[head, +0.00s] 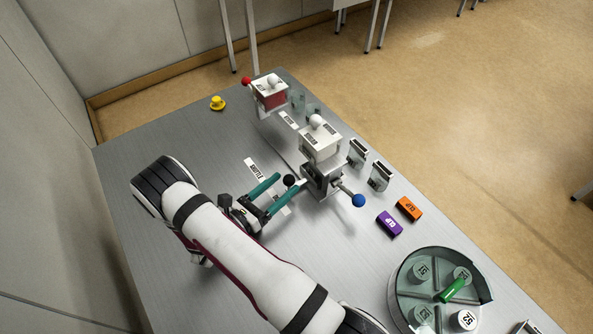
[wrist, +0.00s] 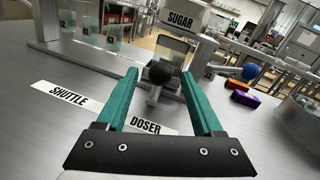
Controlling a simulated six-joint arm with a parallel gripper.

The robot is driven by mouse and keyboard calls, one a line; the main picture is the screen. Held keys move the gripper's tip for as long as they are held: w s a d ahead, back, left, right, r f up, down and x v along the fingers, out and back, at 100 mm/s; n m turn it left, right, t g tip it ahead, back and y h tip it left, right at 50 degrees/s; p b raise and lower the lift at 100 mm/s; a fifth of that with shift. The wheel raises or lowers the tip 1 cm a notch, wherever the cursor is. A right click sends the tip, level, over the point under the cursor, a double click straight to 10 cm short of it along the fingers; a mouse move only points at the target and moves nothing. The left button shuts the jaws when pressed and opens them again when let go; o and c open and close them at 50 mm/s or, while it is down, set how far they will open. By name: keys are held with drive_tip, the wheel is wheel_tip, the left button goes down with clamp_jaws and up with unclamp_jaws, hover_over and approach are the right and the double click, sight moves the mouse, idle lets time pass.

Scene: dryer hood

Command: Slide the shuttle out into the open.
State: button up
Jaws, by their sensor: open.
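A black ball knob (wrist: 160,73) sits on a short metal rod on the near side of the metal doser body (head: 318,180), below a white box labelled SUGAR (wrist: 180,18). It looks like the shuttle's handle; the shuttle itself is mostly hidden in the body. My gripper (wrist: 159,76) is open, with one teal finger on each side of the knob. The knob appears near the fingertips; I cannot tell whether either finger touches it. In the head view, my gripper (head: 290,181) reaches in from the lower left.
A blue knob (head: 358,200) on a lever sticks out right of the doser. Purple (head: 389,223) and orange (head: 409,208) blocks and a round tray (head: 398,275) lie further right. A red unit (head: 269,97) stands behind. Table labels read SHUTTLE (wrist: 62,93) and DOSER (wrist: 146,126).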

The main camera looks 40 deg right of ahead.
sight(293, 176)
drive_tip(key=d, duration=0.3)
drive_tip(key=w+d, duration=0.1)
drive_tip(key=d, duration=0.2)
drive_tip(key=shift+c, duration=0.2)
drive_tip(key=shift+a, duration=0.1)
clamp_jaws()
idle(0.9)
